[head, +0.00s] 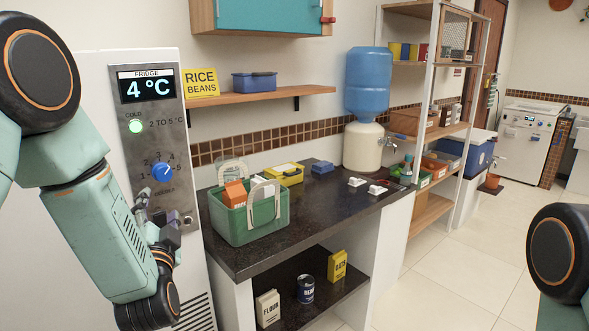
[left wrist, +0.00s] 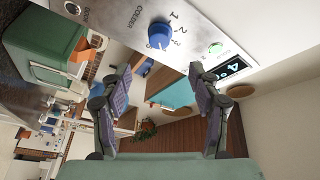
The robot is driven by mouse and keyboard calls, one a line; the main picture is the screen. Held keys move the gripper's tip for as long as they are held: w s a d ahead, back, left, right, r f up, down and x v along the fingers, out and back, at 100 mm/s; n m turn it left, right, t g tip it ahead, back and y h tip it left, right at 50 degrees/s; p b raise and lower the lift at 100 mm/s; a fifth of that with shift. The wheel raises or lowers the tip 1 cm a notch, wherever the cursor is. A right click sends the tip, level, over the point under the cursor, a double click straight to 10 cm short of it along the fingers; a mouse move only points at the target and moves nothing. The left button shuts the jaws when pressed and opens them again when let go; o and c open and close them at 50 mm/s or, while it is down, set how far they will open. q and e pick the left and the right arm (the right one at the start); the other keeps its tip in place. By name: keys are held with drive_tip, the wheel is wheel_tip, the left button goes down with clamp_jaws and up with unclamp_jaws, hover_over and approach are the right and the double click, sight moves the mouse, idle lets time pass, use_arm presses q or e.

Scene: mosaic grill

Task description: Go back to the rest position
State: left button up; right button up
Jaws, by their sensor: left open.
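My left gripper (head: 158,216) is in front of the fridge's control panel, just below the blue knob (head: 162,172). In the left wrist view my left gripper (left wrist: 160,78) is open, with nothing between its fingers. The blue knob (left wrist: 160,36) shows beyond the fingertips, apart from them. The fridge display (head: 146,87) reads 4 °C, and a green light (head: 135,127) is lit beside "2 to 5 °C". Of my right arm only a dark joint shows at the lower right edge of the head view; its gripper is out of view.
A dark counter (head: 330,215) stands right of the fridge, with a green basket (head: 262,222) near its left end. A wall shelf (head: 265,97) holds a blue container (head: 254,82). A water dispenser (head: 367,90) stands at the back. Tiled floor (head: 450,275) is clear at right.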

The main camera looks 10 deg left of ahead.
use_arm(q)
drive_tip(key=s+d+f+n+g+h+b, duration=0.1)
drive_tip(key=s+d+f+n+g+h, duration=0.15)
drive_tip(key=f, duration=0.65)
drive_tip(key=s+d+f+n+g+h+b, duration=0.1)
drive_tip(key=s+d+f+g+h, duration=0.25)
drive_tip(key=f, duration=0.45)
drive_tip(key=s+d+f+n+g+h+b, duration=0.1)
drive_tip(key=s+d+f+n+g+h, duration=0.2)
drive_tip(key=f, duration=0.6)
drive_tip(key=s+d+f+g+b, duration=0.2)
drive_tip(key=s+f+g+b, duration=0.1)
drive_tip(key=s+f, duration=0.7)
drive_tip(key=s+d+f+g+b, duration=0.2)
drive_tip(key=s+f+g+b, duration=0.2)
drive_tip(key=s+f, duration=0.6)
drive_tip(key=s+g, duration=0.1)
drive_tip(key=s, duration=0.7)
drive_tip(key=shift+s+d+g+h, duration=0.25)
drive_tip(key=shift+g+h, duration=0.05)
drive_tip(key=shift+f+m, duration=0.1)
drive_tip(key=shift+m, duration=0.15)
